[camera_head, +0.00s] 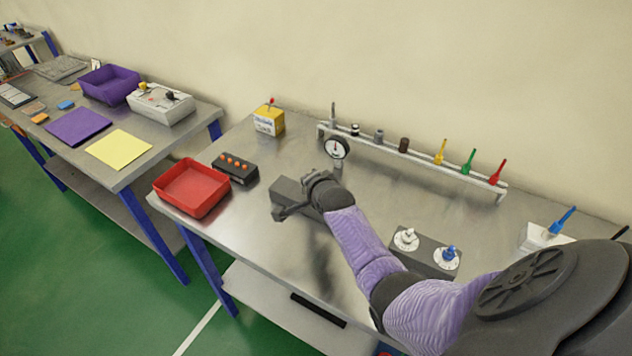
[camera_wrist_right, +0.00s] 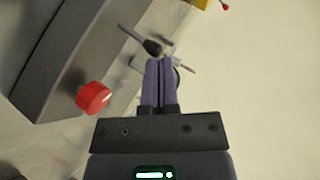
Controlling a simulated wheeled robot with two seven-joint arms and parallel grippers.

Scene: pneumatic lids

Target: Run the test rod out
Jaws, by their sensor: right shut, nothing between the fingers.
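A dark grey block (camera_head: 287,189) lies on the bench near its middle, partly hidden by my right arm. In the right wrist view a grey block (camera_wrist_right: 75,50) with a red knob (camera_wrist_right: 94,98) fills the left side. A thin metal lever with a black end (camera_wrist_right: 152,47) shows just past my fingertips, and a pale bar lies close by. My right gripper (camera_wrist_right: 159,68) is shut and empty, its purple fingers together close to this lever; I cannot tell whether they touch it. I cannot single out the test rod with certainty. My left gripper is out of view.
A round gauge (camera_head: 336,148) stands behind my right wrist. A rack (camera_head: 415,160) with several coloured tools runs along the back. A red tray (camera_head: 192,188), a black button box (camera_head: 235,168) and a yellow box (camera_head: 269,121) stand left. A two-dial panel (camera_head: 428,252) is right.

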